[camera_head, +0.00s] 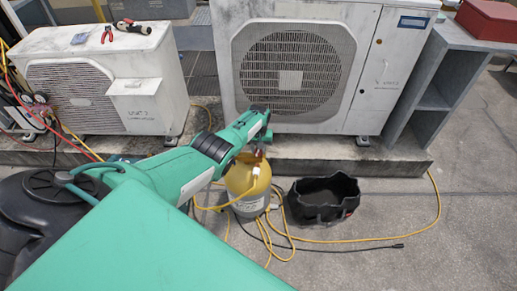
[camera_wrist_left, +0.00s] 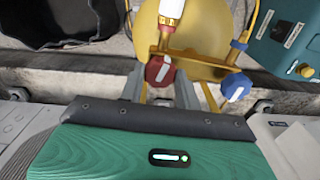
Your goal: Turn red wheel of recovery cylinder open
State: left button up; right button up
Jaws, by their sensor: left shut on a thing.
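The yellow recovery cylinder (camera_head: 246,184) stands on the roof floor, its top partly covered by my left arm in the head view. In the left wrist view the cylinder's yellow body (camera_wrist_left: 200,22) carries a brass valve with the red wheel (camera_wrist_left: 159,69) and a blue wheel (camera_wrist_left: 236,87) beside it to the right. My left gripper (camera_wrist_left: 158,82) has its grey fingers on both sides of the red wheel and is shut on it. In the head view this gripper (camera_head: 255,154) is at the cylinder's top, mostly hidden by the arm. My right gripper is not in view.
A black open bag (camera_head: 323,214) sits right of the cylinder. Yellow hoses (camera_head: 350,241) lie around it on the floor. Two condenser units (camera_head: 310,70) stand behind on a concrete curb. A teal box (camera_wrist_left: 288,40) is close by in the left wrist view.

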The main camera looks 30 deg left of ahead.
aim_at(258, 151)
pick_arm(q)
jog(key=shift+n, duration=0.3)
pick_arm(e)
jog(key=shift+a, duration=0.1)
pick_arm(q)
jog(key=o, duration=1)
jog(key=shift+c, duration=0.2)
jog(key=shift+r, duration=0.1)
jog(key=shift+r, duration=0.15)
notch_tip(258, 151, up, 6)
jog(key=p, duration=0.4)
notch_tip(258, 151, up, 7)
jog(key=p, duration=0.2)
jog(key=shift+r, duration=0.2)
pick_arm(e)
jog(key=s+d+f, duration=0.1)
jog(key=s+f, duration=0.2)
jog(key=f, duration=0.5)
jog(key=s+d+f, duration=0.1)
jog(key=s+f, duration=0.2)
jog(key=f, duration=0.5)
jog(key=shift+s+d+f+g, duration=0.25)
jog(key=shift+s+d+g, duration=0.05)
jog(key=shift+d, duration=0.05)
